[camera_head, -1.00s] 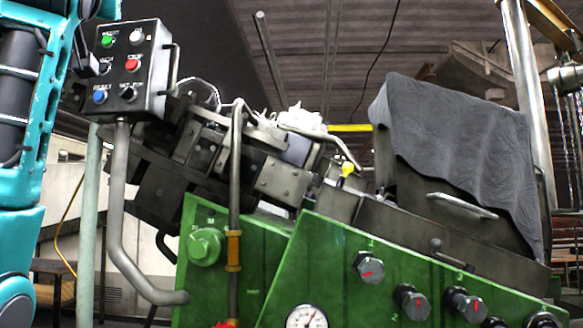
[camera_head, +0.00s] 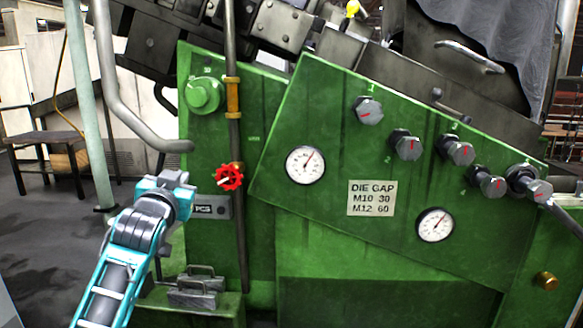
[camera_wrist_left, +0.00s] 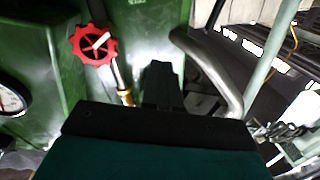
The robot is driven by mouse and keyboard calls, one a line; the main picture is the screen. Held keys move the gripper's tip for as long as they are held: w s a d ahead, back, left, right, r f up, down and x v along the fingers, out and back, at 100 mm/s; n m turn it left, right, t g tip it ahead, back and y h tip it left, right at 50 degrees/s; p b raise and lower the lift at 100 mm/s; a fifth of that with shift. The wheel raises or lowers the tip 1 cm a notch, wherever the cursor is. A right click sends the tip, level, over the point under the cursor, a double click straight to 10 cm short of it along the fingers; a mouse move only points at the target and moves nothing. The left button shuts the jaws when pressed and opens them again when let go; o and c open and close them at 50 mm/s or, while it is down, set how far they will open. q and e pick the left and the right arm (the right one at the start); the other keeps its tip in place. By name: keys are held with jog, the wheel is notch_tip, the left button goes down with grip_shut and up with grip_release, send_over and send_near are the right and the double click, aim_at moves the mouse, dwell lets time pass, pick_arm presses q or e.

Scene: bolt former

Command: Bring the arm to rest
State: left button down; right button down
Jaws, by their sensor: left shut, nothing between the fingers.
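My left arm comes in from the lower left in the head view. Its left gripper (camera_head: 168,192) is in front of the green bolt former (camera_head: 330,240), left of a red handwheel (camera_head: 229,177). The fingers are hard to make out there. In the left wrist view the dark gripper (camera_wrist_left: 161,72) is shut and empty. The red handwheel also shows in that view (camera_wrist_left: 94,44), up and left of the fingertips, and apart from them. My right gripper is not in view.
The machine's front carries two gauges (camera_head: 305,165), a die gap label (camera_head: 371,198) and several grey knobs (camera_head: 406,145). A bent grey pipe (camera_head: 125,95) runs above the gripper. Grey blocks with handles (camera_head: 193,292) sit on a low green ledge. Open floor lies at left, near a stool (camera_head: 42,140).

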pick_arm(q)
jog(key=s+d+f+g+h, duration=0.1)
jog(key=s+f+g, duration=0.1)
jog(key=s+f, duration=0.8)
jog(key=s+d+f+g+h, duration=0.1)
jog(key=s+d+f+g, duration=0.15)
jog(key=f, duration=1.35)
jog(key=s+f+g, duration=0.1)
jog(key=s+f, duration=0.6)
jog(key=s, duration=0.4)
jog(key=s+d+f+g+h, duration=0.1)
jog(key=s+f+g, duration=0.1)
jog(key=s+f, duration=0.5)
jog(key=s, duration=0.4)
jog(key=shift+s+d+f, duration=0.2)
jog(key=shift+s, duration=0.15)
